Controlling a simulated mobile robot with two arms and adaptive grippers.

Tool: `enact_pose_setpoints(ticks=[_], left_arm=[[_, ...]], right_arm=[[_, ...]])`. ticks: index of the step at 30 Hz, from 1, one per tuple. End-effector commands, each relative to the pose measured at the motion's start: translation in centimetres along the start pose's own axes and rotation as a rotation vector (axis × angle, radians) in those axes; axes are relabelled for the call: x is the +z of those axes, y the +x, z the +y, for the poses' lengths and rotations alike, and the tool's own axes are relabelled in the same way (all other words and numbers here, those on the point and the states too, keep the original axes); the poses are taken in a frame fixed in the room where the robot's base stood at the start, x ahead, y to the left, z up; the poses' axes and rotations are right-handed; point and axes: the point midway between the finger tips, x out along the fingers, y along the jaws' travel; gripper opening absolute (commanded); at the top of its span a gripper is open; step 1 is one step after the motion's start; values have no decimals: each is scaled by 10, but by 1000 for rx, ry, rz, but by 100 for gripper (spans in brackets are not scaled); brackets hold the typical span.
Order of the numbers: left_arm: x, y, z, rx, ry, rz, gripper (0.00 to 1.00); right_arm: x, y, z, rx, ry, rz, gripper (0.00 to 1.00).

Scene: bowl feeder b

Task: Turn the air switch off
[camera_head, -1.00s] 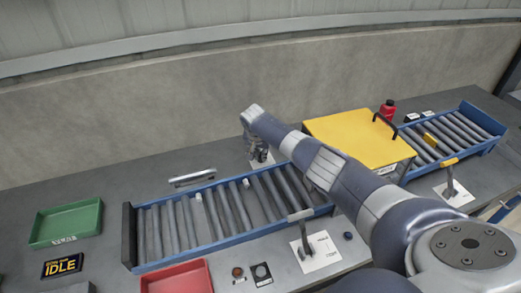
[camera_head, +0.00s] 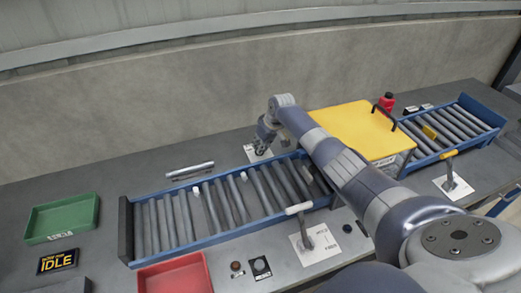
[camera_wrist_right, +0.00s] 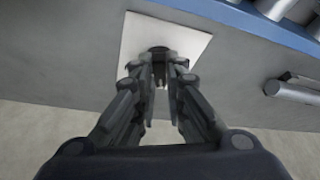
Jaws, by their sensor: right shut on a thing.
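A small white plate (camera_head: 250,154) lies on the bench behind the blue roller conveyor. My right gripper (camera_head: 261,150) reaches down to it, with its wrist tilted to the right. In the right wrist view, the same plate (camera_wrist_right: 195,43) bears a small dark switch (camera_wrist_right: 158,51), which I take to be the air switch. My right gripper (camera_wrist_right: 160,76) is shut on it there, and the fingers hide most of it. I cannot read the plate's label or the switch's setting. My left gripper does not show.
The blue roller conveyor (camera_head: 125,232) lies in front of the plate. A yellow-topped box (camera_head: 355,130) stands to its right, under my forearm. A metal bar handle (camera_head: 189,171) is to the left. A lever on a white plate (camera_head: 307,240) stands in front, and a sign (camera_head: 58,261) reads IDLE.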

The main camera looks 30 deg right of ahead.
Motion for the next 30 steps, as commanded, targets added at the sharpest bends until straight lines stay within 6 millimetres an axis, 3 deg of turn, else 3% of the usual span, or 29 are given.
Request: enact_pose_setpoints(ticks=[1,12,21,30], left_arm=[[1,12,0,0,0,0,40],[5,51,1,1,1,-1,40],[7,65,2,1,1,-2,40],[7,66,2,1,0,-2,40]], right_arm=[[2,6,2,-15,-37,1,0],[1,5,3,-120,-287,0,0],[1,2,4,-158,-383,-3,0],[0,1,4,-166,-403,-5,0]])
